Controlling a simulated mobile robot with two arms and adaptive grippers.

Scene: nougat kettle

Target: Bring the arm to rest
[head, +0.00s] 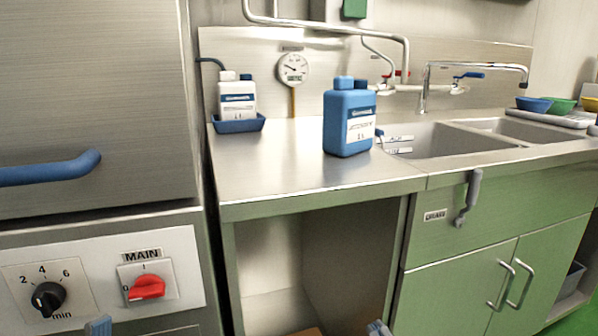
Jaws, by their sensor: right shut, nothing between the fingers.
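My right gripper (378,328) shows only as a small grey-blue tip at the bottom edge, in front of the open space under the counter. It is shut and empty, and touches nothing that I can see. Most of both arms is out of view.
A steel counter (290,180) holds a blue bottle (349,118) and a white bottle (237,100) in a blue tray (238,124). A sink (440,138) is at right. A control panel (100,275) with a red switch (147,287) and a blue handle (50,170) stand at left.

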